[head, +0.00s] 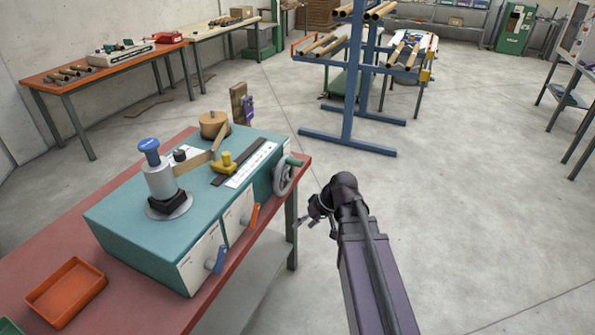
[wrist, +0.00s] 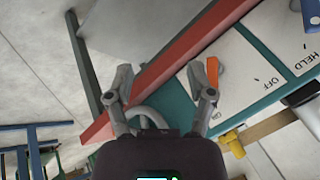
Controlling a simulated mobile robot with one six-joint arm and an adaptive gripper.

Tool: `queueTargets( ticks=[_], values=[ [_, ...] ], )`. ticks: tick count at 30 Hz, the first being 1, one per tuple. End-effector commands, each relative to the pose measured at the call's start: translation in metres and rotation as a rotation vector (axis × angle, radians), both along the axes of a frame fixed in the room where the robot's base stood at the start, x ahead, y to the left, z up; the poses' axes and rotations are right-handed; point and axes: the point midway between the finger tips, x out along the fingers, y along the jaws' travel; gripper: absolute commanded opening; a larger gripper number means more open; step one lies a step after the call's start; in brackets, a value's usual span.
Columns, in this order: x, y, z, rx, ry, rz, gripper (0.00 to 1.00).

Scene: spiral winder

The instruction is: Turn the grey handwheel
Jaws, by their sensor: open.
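The grey handwheel (head: 280,184) with a green handle (head: 294,161) is on the right end of the teal winder (head: 140,232). My gripper (head: 318,224) is open and empty, to the right of the wheel and a little lower in the head view, with a visible gap between them. In the wrist view my gripper's two fingers (wrist: 160,80) are spread apart. A grey curved rim (wrist: 150,112), apparently the handwheel, shows low between them, partly hidden by the gripper body. I cannot tell its exact depth from the fingers.
The winder stands on a red bench (head: 150,303). An orange lever (head: 254,215) and a blue lever (head: 216,260) stick out of its front; the orange one shows near the right finger in the wrist view (wrist: 212,72). A blue rack (head: 347,135) stands behind. Floor to the right is clear.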

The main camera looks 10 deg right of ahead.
Motion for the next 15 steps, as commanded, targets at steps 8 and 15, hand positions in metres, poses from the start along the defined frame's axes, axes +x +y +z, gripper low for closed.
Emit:
queueTargets(
  ticks=[8, 15],
  values=[
    [0.062, -0.025, 0.007, 0.296, -0.311, 0.084, 0.7],
    [0.104, -0.07, 0.033, 0.481, -0.643, 0.091, 0.7]
  ],
)
